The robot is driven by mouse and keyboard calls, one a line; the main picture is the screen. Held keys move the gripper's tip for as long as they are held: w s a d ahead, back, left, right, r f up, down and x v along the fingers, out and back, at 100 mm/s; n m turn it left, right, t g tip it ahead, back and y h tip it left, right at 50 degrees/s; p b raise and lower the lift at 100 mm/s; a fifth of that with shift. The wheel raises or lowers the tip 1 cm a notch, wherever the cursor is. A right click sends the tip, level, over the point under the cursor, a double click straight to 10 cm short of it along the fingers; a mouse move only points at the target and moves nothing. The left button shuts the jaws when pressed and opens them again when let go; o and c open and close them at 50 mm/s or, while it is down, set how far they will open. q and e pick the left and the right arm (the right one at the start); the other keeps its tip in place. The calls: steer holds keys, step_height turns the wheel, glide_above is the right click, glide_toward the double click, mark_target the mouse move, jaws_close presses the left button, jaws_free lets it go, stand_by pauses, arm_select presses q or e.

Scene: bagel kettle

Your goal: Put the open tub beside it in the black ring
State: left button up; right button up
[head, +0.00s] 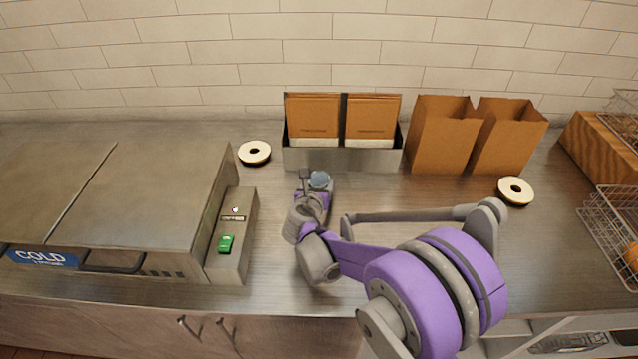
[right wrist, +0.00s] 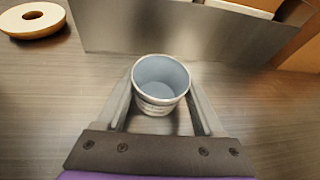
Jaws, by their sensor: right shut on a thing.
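My right gripper (head: 313,182) is just in front of the steel holder and is shut on a small open tub (head: 321,179). In the right wrist view the tub (right wrist: 160,82) stands mouth up between the two fingers (right wrist: 160,95). Its inside is pale blue-grey and looks empty. I cannot tell whether its base touches the counter. A round ring with a cream top and dark edge (head: 254,152) lies left of the tub; it also shows in the right wrist view (right wrist: 32,20). A similar ring (head: 515,190) lies far right. My left gripper is not in view.
A steel holder (head: 340,158) with brown bags stands behind the tub. Two open paper bags (head: 440,135) stand right of it. A large steel cold unit (head: 120,205) fills the left, and wire baskets (head: 612,220) the right.

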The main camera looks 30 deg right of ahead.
steer(key=shift+f, duration=0.2)
steer(key=o, duration=1.3)
steer(key=shift+r, duration=0.1)
